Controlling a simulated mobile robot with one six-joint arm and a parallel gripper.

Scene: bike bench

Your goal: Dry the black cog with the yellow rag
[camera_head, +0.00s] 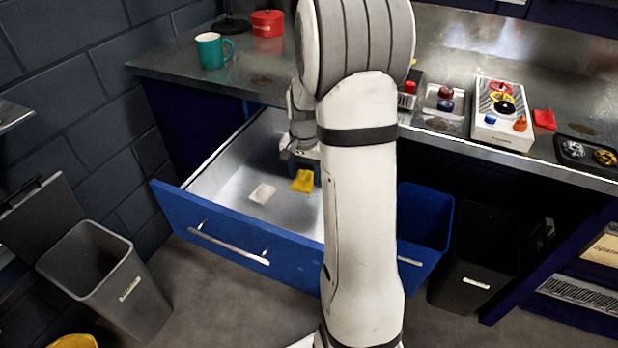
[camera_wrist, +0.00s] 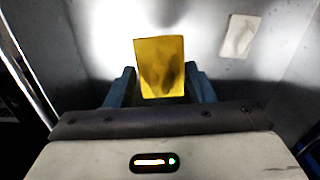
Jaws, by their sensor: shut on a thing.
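My gripper (camera_head: 303,160) is down inside the open drawer, shut on the yellow rag (camera_head: 303,182). In the wrist view the rag (camera_wrist: 158,55) is held between the two blue fingers of my gripper (camera_wrist: 160,80) and has a dark patch on it. On the bench, a white board (camera_head: 483,132) carries red, yellow and black round parts. The black one (camera_head: 504,107) looks like the black cog, but it is small and I cannot tell whether it is wet.
The blue drawer (camera_head: 215,232) is pulled out, with a white cloth (camera_head: 262,193) on its floor. A teal mug (camera_head: 211,50) and a red tin (camera_head: 267,23) stand on the bench at left. A dark tray (camera_head: 590,172) of metal cogs and a red cloth (camera_head: 544,118) lie at right.

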